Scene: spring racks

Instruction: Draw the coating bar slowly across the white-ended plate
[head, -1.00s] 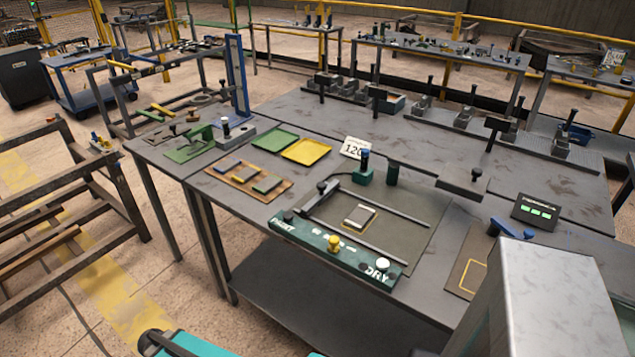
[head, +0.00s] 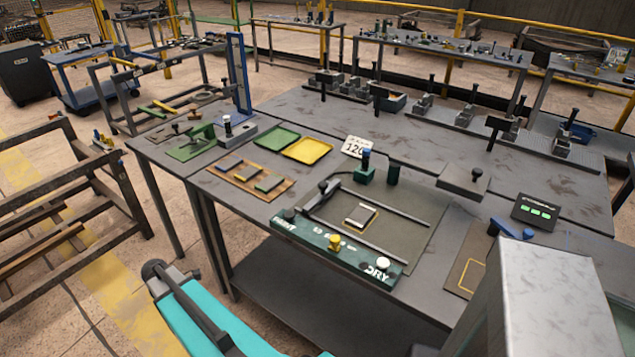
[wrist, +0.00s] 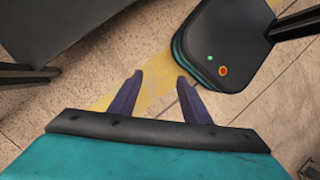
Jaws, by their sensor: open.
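The white-ended plate (head: 361,216), grey with pale ends, lies flat on the dark bed of the coating fixture, between two rails.
A green front panel (head: 310,237) carries a yellow knob (head: 334,242) and a white button (head: 383,264) by "DRY". A wooden board (head: 232,182) with several plates, a green tray (head: 272,138) and a yellow tray (head: 307,150) stand left. A card (head: 359,148) reads 120.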

